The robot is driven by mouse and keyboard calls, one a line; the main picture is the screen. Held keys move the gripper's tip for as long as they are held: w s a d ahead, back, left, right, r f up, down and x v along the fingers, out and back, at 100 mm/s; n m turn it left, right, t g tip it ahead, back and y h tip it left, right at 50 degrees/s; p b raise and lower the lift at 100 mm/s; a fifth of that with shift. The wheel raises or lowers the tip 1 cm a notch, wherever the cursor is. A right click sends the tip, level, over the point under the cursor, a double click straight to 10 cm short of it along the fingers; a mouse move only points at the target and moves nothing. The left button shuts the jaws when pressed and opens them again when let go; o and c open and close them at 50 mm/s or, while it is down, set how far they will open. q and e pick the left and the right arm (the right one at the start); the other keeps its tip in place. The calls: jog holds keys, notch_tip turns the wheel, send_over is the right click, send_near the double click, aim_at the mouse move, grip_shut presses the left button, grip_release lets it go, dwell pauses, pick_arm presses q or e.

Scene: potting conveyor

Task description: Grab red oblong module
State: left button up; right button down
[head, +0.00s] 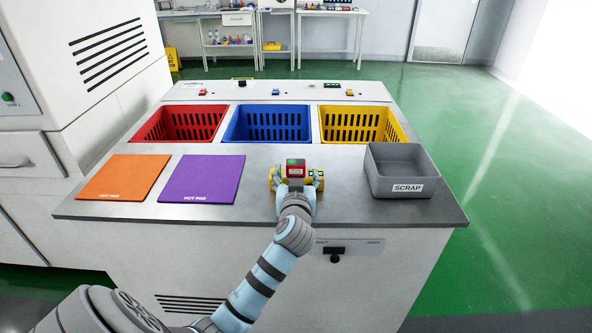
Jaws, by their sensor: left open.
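The red module (297,171) is a small red block with a bit of green on its top. It shows at the front middle of the steel worktop, just beyond my left wrist. My left gripper (297,180) is open, with its fingers to the left and right of the red module. Yellow parts show on both sides of the block, and I cannot tell whether they belong to another object. The wrist hides the block's lower part, so contact with the fingers cannot be seen. My right gripper is not in view.
Red (178,124), blue (267,124) and yellow (361,125) slotted bins stand behind the worktop (262,198). An orange hot pad (124,176) and a purple one (202,178) lie at the left. A grey scrap bin (401,171) stands at the right.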

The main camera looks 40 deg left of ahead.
aim_at(296, 168)
pick_arm(q)
jog(key=x, duration=0.5)
jog(key=shift+a+r+b, duration=0.15)
jog(key=shift+b, duration=0.15)
jog(key=shift+s+r, duration=0.1)
jog(key=c, duration=1.4)
